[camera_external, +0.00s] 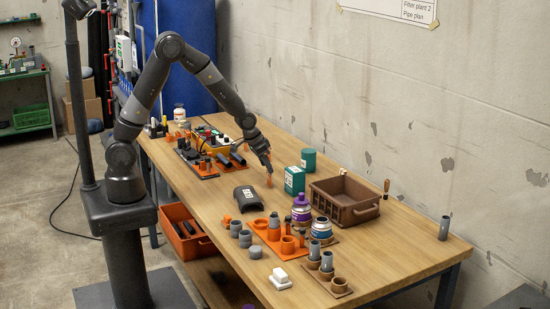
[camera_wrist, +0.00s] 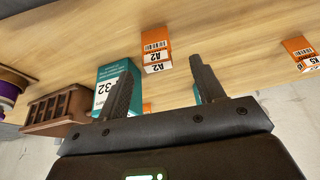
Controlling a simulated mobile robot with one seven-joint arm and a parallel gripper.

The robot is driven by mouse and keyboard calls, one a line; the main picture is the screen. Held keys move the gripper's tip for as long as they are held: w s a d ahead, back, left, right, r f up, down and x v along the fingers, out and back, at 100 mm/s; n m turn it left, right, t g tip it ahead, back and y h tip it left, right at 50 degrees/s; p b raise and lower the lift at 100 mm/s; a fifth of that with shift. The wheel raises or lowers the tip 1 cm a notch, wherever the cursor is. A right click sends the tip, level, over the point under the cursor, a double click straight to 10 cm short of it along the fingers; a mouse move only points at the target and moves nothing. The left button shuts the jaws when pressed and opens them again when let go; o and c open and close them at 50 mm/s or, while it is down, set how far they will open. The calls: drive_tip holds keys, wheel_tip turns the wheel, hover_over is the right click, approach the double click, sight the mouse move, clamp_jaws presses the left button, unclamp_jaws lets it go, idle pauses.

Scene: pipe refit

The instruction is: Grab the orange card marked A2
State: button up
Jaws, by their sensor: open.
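The orange card marked A2 (camera_wrist: 156,42) has a white label and shows in the wrist view, just ahead of the gap between my fingertips. My gripper (camera_wrist: 161,72) is open, with one finger to each side of the card's line and nothing between the fingers touching it that I can see. In the external view, my gripper (camera_external: 266,158) points down over the table, with an orange piece (camera_external: 269,182) at its fingertips. The label cannot be read there.
A teal box (camera_wrist: 118,78) is close beside my left finger in the wrist view. Another orange labelled card (camera_wrist: 298,46) lies at right.

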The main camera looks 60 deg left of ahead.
sight(269, 178)
drive_tip(key=shift+x, duration=2.1)
drive_tip(key=shift+s+d, duration=0.1)
drive_tip(key=shift+d, duration=0.05)
drive_tip(key=shift+c, duration=0.4)
drive_tip(key=c, duration=1)
